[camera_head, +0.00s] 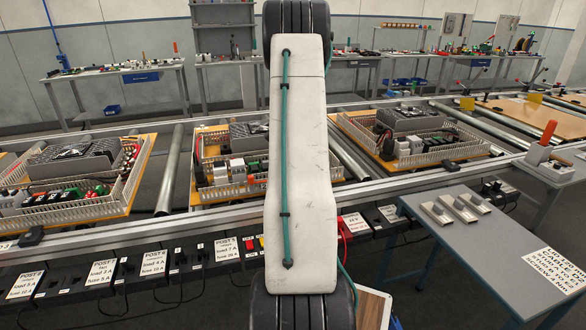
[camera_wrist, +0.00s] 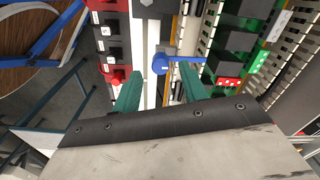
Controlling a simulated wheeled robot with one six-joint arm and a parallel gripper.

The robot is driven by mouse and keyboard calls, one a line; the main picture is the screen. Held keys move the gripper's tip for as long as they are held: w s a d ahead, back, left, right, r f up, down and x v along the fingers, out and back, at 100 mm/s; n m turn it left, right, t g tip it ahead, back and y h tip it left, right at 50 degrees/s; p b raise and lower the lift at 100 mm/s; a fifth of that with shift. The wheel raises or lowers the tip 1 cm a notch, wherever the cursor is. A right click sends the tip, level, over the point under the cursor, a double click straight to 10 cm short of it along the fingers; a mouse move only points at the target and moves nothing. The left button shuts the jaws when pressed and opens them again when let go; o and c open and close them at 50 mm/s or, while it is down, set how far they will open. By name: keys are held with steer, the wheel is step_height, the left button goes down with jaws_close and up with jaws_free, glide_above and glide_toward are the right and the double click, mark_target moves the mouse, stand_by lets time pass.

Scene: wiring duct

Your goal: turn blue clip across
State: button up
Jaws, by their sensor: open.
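The blue clip (camera_wrist: 161,63) shows in the wrist view as a round blue body with a thin blue arm reaching to the right. It sits over pale strips running up the picture, beside a slotted duct wall (camera_wrist: 209,25). My gripper (camera_wrist: 158,77) has two teal fingers, spread apart. The clip appears between and just ahead of the fingertips; whether they touch it I cannot tell. Nothing is held. In the head view my arm covers the middle, and neither gripper nor clip can be made out there.
Red and black modules (camera_wrist: 112,50) stand left of the clip, and green blocks (camera_wrist: 230,68) stand right. In the head view, boards with ducts (camera_head: 70,180) lie along a conveyor of rollers. A grey side table (camera_head: 480,250) stands at right, with labelled black boxes (camera_head: 100,275) along the front.

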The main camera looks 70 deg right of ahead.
step_height(320, 180, up, 6)
steer(key=shift+f, duration=0.25)
stand_by(0.5)
steer(key=shift+s+a+f+n, duration=0.1)
steer(key=shift+s+a+n, duration=0.1)
steer(key=shift+n, duration=0.3)
steer(key=w+a+r+n, duration=0.1)
steer(key=a+r+n, duration=0.25)
steer(key=a, duration=0.75)
steer(key=w+a+r+n+g+y, duration=0.1)
steer(key=a+r+n, duration=0.3)
steer(key=a, duration=0.6)
steer(key=a+r+n, duration=0.3)
steer(key=a+n, duration=0.2)
steer(key=a, duration=0.6)
steer(key=s+a+r+n, duration=0.1)
steer(key=s+a+n, duration=0.2)
steer(key=a, duration=0.6)
steer(key=s+a+r+n+t, duration=0.1)
steer(key=s+a+r+n, duration=0.1)
steer(key=a, duration=0.6)
steer(key=s+a+r+n+t+h, duration=0.1)
steer(key=s+a+r+n, duration=0.1)
steer(key=s+a+n, duration=0.3)
steer(key=a+n, duration=0.1)
steer(key=a, duration=0.3)
steer(key=shift+a, duration=0.35)
